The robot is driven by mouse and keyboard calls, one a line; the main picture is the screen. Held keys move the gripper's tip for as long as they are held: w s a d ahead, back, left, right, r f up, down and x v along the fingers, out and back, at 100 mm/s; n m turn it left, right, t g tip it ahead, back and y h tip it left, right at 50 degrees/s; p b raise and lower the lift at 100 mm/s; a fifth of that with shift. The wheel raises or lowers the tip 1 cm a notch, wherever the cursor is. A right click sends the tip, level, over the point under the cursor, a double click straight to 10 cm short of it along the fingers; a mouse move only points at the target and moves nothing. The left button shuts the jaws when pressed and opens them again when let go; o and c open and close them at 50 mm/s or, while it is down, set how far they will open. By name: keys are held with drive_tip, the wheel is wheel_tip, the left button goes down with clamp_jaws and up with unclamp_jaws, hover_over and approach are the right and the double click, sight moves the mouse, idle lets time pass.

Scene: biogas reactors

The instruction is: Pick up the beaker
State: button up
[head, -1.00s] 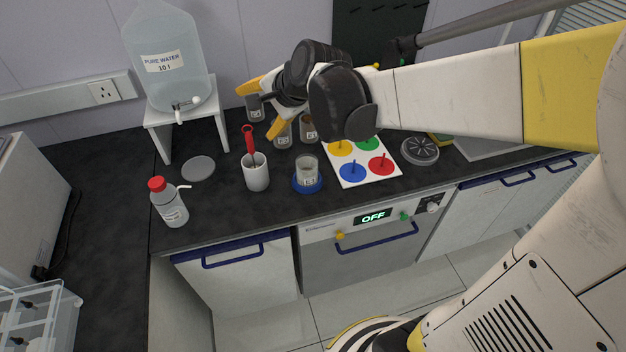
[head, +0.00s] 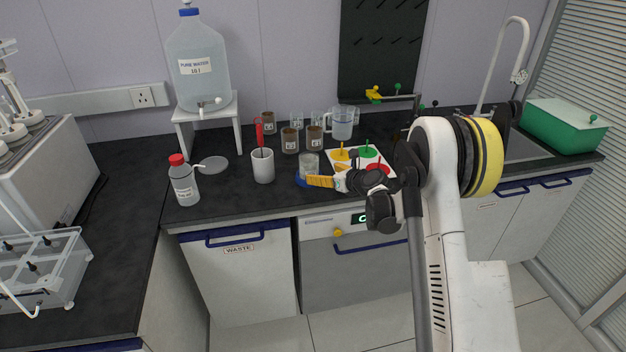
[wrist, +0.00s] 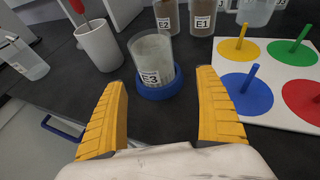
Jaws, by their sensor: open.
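A clear glass beaker (wrist: 153,58) labelled E3 stands upright on a round blue base (wrist: 160,90) in the wrist view. In the head view the beaker (head: 309,164) is on the black counter, right of a white cup. My gripper (wrist: 163,100) is open, with its two yellow fingers apart. The beaker is ahead of and between the fingers, apart from both. In the head view my gripper (head: 322,180) is at the beaker's front right, and one finger hides part of the blue base.
The white cup (head: 263,166) with a red-handled tool stands close left. More beakers, including E2 (wrist: 166,17) and E1 (wrist: 202,17), stand behind. A white board (wrist: 268,100) with coloured discs and pegs lies right. A red-capped bottle (head: 184,184) is far left.

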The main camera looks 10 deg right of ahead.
sight(314, 171)
drive_tip(key=b+x, duration=0.1)
drive_tip(key=x, duration=0.1)
drive_tip(key=b+x, duration=0.1)
drive_tip(key=x, duration=0.2)
drive_tip(key=b+x, duration=0.1)
drive_tip(key=x, duration=0.1)
drive_tip(key=shift+w+a, duration=0.1)
drive_tip(key=shift+a, duration=0.35)
drive_tip(key=shift+w+a, duration=0.1)
drive_tip(key=shift+w, duration=0.3)
drive_tip(key=c, duration=1.4)
